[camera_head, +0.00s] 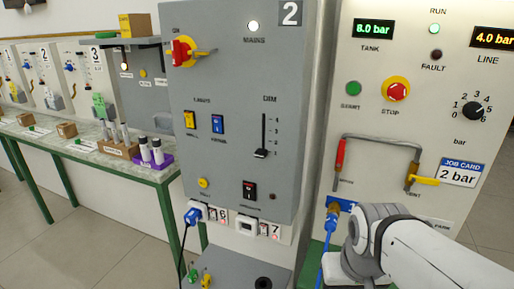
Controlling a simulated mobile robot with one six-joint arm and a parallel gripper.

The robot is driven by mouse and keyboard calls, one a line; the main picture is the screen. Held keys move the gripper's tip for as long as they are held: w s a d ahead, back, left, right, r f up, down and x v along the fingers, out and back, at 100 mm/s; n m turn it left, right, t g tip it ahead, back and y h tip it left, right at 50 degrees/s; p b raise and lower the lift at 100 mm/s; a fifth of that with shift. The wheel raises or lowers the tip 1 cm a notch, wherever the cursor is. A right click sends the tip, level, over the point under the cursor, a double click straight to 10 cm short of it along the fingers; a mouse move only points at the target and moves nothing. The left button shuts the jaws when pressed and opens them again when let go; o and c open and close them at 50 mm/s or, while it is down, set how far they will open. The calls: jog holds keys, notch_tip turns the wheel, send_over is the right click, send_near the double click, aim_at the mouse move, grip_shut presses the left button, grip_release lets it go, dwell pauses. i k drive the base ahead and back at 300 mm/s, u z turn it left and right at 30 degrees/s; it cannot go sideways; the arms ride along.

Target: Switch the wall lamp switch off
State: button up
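A grey panel marked 2 (243,75) stands in the middle of the head view. I cannot tell which way either rocker is tipped. A round yellow lamp or button (203,183) is below them. My white and grey arm shows at the lower right, away from the switches. I see no gripper fingers.
A pressure panel with a red stop button (396,91) and a grey bar handle (383,140) is to the right. Benches (85,157) stand left.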

aim_at(188, 117)
jog(key=u, duration=1.45)
jog(key=k, duration=0.8)
jog(key=z, duration=0.3)
jog(key=i, duration=1)
